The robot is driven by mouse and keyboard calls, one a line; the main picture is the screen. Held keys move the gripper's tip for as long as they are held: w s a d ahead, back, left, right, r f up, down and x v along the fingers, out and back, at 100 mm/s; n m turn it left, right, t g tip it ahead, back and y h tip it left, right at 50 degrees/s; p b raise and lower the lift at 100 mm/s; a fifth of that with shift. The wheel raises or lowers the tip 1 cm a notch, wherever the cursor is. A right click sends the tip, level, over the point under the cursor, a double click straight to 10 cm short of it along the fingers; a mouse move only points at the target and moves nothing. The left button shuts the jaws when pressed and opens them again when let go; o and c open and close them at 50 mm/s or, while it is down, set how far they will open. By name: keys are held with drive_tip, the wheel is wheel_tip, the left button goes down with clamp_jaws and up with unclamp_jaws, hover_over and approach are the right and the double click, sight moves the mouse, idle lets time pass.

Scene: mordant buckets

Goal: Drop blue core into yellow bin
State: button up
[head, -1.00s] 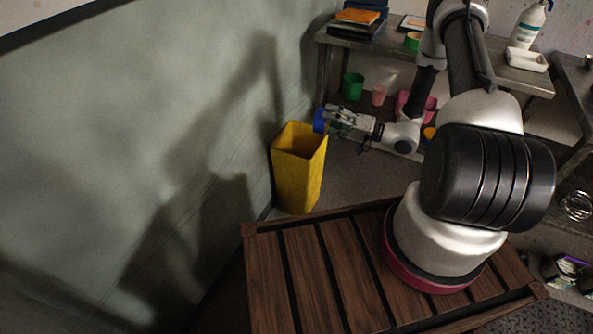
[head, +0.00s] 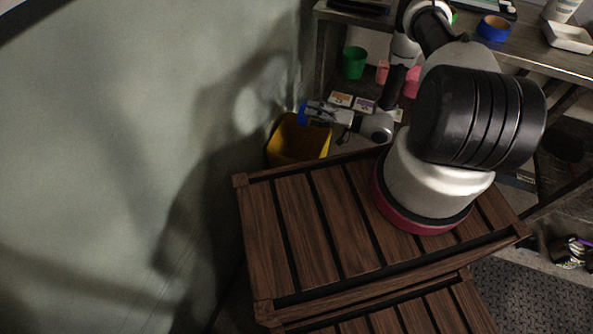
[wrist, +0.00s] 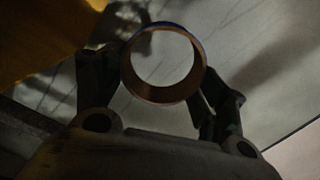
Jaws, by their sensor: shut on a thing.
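The blue core (head: 303,114) is a short ring held at the tip of my gripper (head: 312,112) in the head view. In the wrist view the core (wrist: 163,97) shows as a round ring with a tan inner face, between the two dark fingers of my gripper (wrist: 162,85), which are shut on it. The yellow bin (head: 297,148) stands by the wall beyond the wooden deck. In the head view the core overlaps the bin's upper edge; its height above the bin is hard to tell. Yellow, probably the bin (wrist: 40,35), fills the wrist view's upper left corner.
The green wall (head: 130,150) rises close to the left of the bin. A metal bench (head: 520,55) at the back carries a blue roll (head: 494,28) and a white tray (head: 567,37). A green cup (head: 354,62) and pink cups sit on its lower shelf.

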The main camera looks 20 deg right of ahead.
wheel_tip(320, 180, down, 5)
idle(0.4)
drive_tip(key=o, duration=0.9)
wheel_tip(320, 180, up, 10)
